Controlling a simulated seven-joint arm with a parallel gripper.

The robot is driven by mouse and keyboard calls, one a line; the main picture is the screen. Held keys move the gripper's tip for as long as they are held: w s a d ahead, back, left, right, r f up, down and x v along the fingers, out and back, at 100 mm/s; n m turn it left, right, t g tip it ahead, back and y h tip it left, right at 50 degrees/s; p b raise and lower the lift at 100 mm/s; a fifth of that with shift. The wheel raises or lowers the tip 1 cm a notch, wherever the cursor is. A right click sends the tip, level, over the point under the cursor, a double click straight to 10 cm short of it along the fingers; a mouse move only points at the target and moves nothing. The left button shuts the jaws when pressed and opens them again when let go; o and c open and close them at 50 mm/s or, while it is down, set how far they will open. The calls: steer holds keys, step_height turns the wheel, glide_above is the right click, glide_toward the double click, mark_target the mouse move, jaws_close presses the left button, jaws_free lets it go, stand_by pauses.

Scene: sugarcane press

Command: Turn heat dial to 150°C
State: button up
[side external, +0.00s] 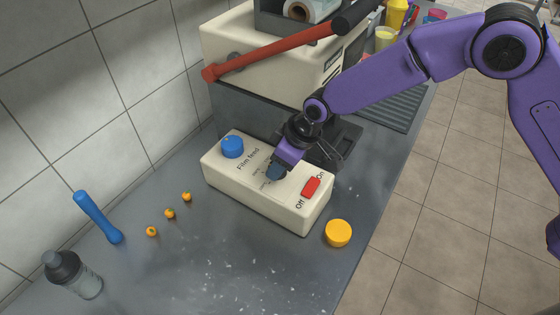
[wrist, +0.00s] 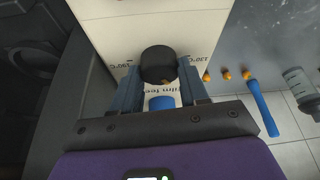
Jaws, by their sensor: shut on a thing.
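The heat dial (wrist: 158,61) is a dark round knob on top of a cream control box (side external: 225,170). Small temperature markings show beside it in the wrist view, too blurred to read surely. My gripper (wrist: 160,78) comes down from above with a finger on each side of the dial, shut on it. In the side view my gripper (side external: 275,172) hides the dial and most of its scale. A blue film feed knob (side external: 232,146) stands at the box's far left; it also shows between my fingers in the wrist view (wrist: 162,103).
A red on/off switch (side external: 311,187) sits on the box, right of my gripper. A yellow disc (side external: 338,233) lies beside the box. Behind is a press with a red lever (side external: 270,54). A blue tool (side external: 97,217), a bottle (side external: 72,273) and several small orange pieces lie left.

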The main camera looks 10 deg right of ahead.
steer(key=o, duration=1)
steer(key=shift+o, duration=0.2)
steer(key=shift+r, duration=0.15)
steer(key=v, duration=1.7)
steer(key=shift+d, duration=0.1)
steer(key=s+d+f+n+g+h, duration=0.1)
steer(key=s+d, duration=1.2)
steer(key=d, duration=0.3)
steer(key=s+d+f+n+g+h, duration=0.1)
steer(key=s+d+h, duration=0.1)
steer(key=s+d, duration=1.2)
steer(key=shift+d+g, duration=0.3)
steer(key=shift+d, duration=0.85)
